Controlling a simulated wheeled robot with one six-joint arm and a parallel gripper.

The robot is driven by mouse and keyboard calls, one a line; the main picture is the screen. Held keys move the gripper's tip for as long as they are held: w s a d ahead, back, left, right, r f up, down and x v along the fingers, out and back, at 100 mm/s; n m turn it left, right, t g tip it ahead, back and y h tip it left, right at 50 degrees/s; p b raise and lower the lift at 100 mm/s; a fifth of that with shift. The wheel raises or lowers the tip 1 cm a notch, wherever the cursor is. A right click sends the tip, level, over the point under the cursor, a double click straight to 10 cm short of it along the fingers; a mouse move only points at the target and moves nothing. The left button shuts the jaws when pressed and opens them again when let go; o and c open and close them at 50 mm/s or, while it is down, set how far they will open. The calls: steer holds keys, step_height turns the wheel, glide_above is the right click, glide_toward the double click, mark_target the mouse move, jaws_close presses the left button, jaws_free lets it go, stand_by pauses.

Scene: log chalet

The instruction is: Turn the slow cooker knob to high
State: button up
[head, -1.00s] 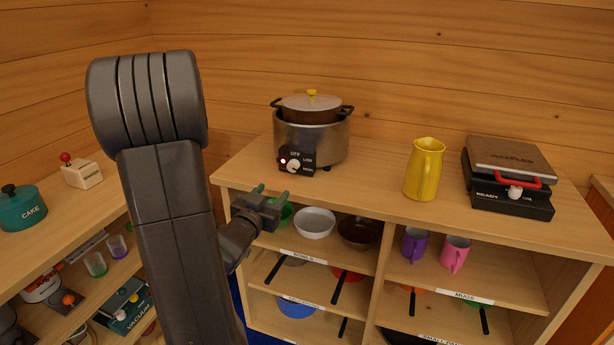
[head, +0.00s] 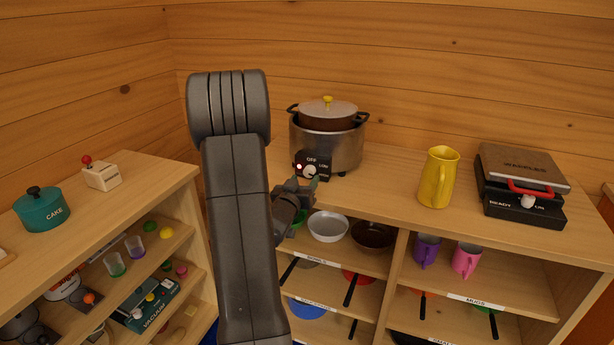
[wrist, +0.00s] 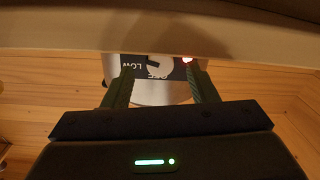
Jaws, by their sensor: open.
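The slow cooker (head: 345,150) is a silver pot with a dark rim, a lid and a yellow lid handle, standing on the wooden counter. Its black control panel carries a white knob (head: 310,171), OFF and LOW labels and a lit red lamp. I cannot tell where the knob points; the high label is hidden. My gripper (head: 304,183) is open and empty, just in front of and below the panel. In the wrist view the knob (wrist: 159,63) lies beyond and between my spread fingers (wrist: 162,84), apparently apart from them; its top is cut by a pale overhanging shape.
A yellow jug (head: 438,178) and a waffle maker (head: 522,185) stand farther right on the counter (head: 395,180). Shelves below hold bowls, pans and mugs (head: 467,259). A teal cake pot (head: 41,209) sits on the left unit. Counter between cooker and jug is clear.

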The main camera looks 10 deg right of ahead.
mark_target(308, 176)
steer(key=shift+x, duration=1.5)
steer(key=shift+c, duration=0.4)
steer(key=c, duration=0.9)
steer(key=m+b, duration=0.1)
steer(key=b, duration=0.1)
steer(key=shift+f+b, duration=0.25)
steer(key=shift+b, duration=0.1)
steer(key=shift+m+b, duration=0.75)
steer(key=shift+m, duration=0.05)
steer(key=shift+r, duration=0.15)
steer(key=o, duration=1)
